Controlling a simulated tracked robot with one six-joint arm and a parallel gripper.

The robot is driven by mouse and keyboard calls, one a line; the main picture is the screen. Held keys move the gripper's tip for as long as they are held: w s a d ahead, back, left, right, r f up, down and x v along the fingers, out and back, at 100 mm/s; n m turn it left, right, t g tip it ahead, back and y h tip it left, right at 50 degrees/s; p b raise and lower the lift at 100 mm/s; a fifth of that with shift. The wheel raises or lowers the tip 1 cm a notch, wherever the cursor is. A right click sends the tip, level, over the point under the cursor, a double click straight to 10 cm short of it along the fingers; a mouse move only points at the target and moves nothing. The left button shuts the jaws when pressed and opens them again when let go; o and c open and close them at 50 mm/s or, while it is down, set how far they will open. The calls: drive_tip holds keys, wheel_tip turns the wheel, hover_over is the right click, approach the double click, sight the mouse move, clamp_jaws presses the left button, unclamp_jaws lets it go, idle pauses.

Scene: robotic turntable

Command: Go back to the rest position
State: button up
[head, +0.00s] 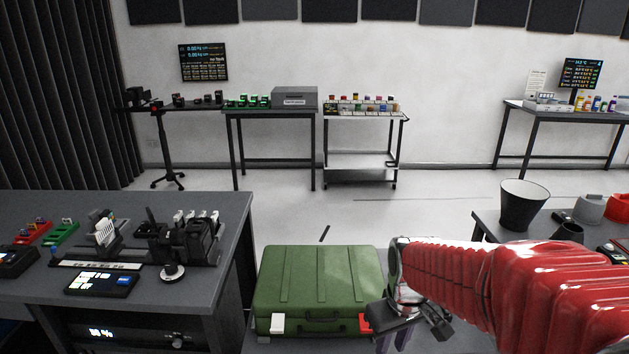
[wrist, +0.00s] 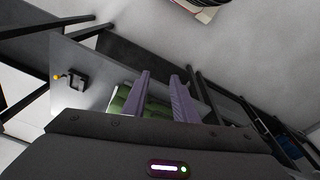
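My gripper (head: 401,340) is at the lower middle right of the head view, at the end of my red-sleeved arm. It hangs in front of the right front corner of a green case (head: 318,280). In the wrist view the two purple fingers of my gripper (wrist: 163,88) stand apart with nothing between them. Part of the green case (wrist: 124,97) shows behind the left finger. The lower ends of the fingers are cut off in the head view.
A dark table (head: 225,222) with devices stands at the left. Another table at the right carries a dark bucket (head: 524,205) and red and grey items. Tables and a white cart (head: 360,160) line the back wall. The floor (head: 330,215) between is mostly clear.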

drive_tip(key=s+r+m+t, duration=0.3)
drive_tip(key=s+r+t, duration=0.1)
drive_tip(key=s+r, duration=0.7)
drive_tip(key=s, duration=0.2)
drive_tip(key=shift+s+m, duration=0.4)
drive_tip(key=shift+o, duration=0.3)
drive_tip(key=shift+r, duration=0.1)
idle(0.7)
